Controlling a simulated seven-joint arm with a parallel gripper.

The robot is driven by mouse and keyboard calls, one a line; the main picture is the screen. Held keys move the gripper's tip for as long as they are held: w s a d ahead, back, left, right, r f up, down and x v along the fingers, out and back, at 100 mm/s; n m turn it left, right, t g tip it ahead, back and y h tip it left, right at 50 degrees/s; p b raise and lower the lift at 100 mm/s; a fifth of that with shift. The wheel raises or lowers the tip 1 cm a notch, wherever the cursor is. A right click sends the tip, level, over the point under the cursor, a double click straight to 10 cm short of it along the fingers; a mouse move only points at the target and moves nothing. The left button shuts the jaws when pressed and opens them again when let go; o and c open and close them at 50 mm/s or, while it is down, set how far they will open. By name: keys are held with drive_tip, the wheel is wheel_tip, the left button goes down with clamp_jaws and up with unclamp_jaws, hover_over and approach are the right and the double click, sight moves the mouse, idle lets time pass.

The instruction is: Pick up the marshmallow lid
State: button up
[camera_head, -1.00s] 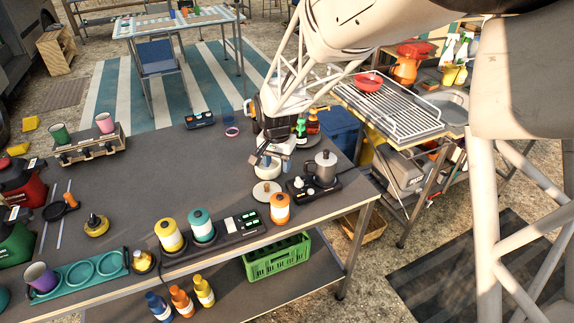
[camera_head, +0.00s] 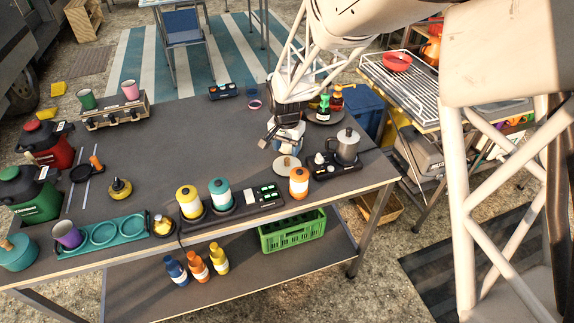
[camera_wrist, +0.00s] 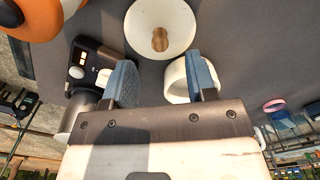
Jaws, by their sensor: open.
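The marshmallow lid, a round cream disc with a wooden knob (camera_head: 286,164), lies on the grey table near its front edge. In the wrist view the lid (camera_wrist: 160,32) is at the top centre, beyond my fingertips. My gripper (camera_head: 268,138) is open and empty, above the table and behind the lid. In the wrist view my gripper's two blue fingers (camera_wrist: 162,78) are spread and do not touch the lid. A white jar (camera_head: 291,137) stands just behind the lid, partly covered by my gripper. The jar (camera_wrist: 177,82) shows beside the right finger.
A metal pot (camera_head: 346,146) on a black stand is right of the lid. Yellow (camera_head: 189,202) and teal (camera_head: 220,194) canisters stand to the left. The table's middle left is clear.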

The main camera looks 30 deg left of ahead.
sight(287, 159)
drive_tip(key=shift+f, duration=0.2)
drive_tip(key=shift+w+f, duration=0.1)
drive_tip(key=shift+f, duration=2.4)
drive_tip(key=shift+c, duration=0.2)
clamp_jaws()
